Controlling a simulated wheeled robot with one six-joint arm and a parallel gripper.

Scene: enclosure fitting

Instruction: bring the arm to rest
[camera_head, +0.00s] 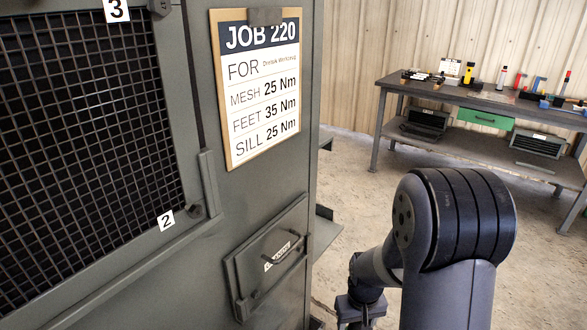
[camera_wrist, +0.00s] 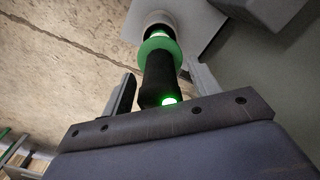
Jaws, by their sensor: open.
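My gripper (camera_wrist: 160,70) is open in the wrist view, with one finger on each side of a black tool handle (camera_wrist: 158,80). The handle has a green collar (camera_wrist: 157,48) and a lit green spot at its near end. Its far end meets a pale round socket (camera_wrist: 155,24) at a grey plate (camera_wrist: 197,22). I cannot tell whether the fingers touch the handle. In the head view my arm (camera_head: 455,220) is bent at the lower right, and the gripper's fingers cannot be made out there.
A grey enclosure (camera_head: 212,190) with a black mesh panel (camera_head: 85,130), a job sheet (camera_head: 258,85) and a handled hatch (camera_head: 270,258) stands at left. A workbench (camera_head: 470,97) with tools and a green drawer is at the back right. Bare floor lies between.

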